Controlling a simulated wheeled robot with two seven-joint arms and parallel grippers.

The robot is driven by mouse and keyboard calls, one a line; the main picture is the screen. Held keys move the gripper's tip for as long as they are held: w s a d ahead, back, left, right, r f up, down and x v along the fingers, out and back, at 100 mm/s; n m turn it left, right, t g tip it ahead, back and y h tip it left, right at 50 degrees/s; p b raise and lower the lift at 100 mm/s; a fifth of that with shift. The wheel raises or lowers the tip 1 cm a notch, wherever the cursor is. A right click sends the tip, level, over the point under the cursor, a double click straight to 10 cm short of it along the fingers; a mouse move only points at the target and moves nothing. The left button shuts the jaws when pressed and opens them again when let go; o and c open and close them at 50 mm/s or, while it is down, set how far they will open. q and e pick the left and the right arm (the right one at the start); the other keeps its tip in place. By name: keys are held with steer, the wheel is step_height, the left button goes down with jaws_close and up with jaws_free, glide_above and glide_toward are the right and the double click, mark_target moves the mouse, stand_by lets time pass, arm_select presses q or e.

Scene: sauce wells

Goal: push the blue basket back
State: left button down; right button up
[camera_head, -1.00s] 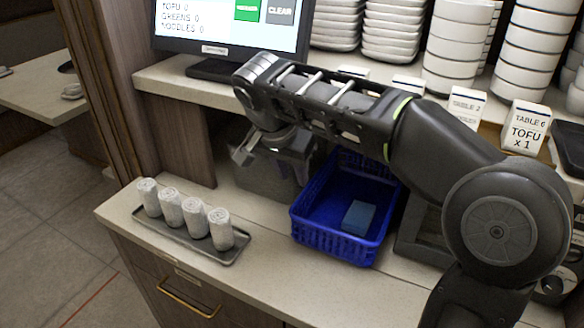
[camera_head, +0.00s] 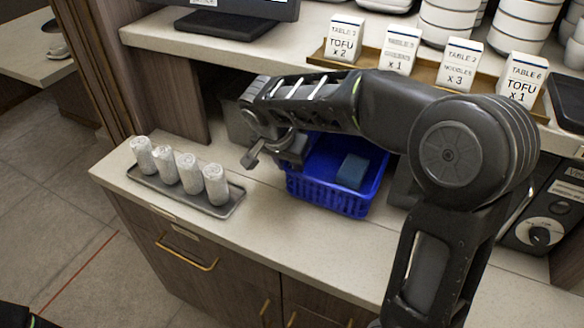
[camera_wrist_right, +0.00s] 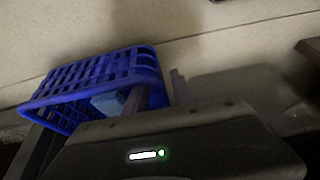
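The blue basket (camera_head: 328,196) stands on the lower counter, under the raised shelf, with a blue-grey block (camera_head: 352,171) inside. My right arm crosses above it and hides part of its back. My right gripper (camera_head: 274,152) is open at the basket's left side, one finger out to the left, the other by the left rim. In the wrist view the basket (camera_wrist_right: 85,78) shows beyond the gripper (camera_wrist_right: 158,94), whose fingers are apart near a basket corner. Whether they touch it I cannot tell. My left gripper is not in view.
A dark tray (camera_head: 222,208) with several rolled white towels (camera_head: 190,173) lies left of the basket. Table cards (camera_head: 345,40) and stacked bowls (camera_head: 451,35) stand on the shelf above. An appliance with a knob (camera_head: 540,236) is at right. The counter front is clear.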

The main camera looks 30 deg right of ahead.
steer(key=shift+x, duration=1.5)
jaws_close()
stand_by(0.4)
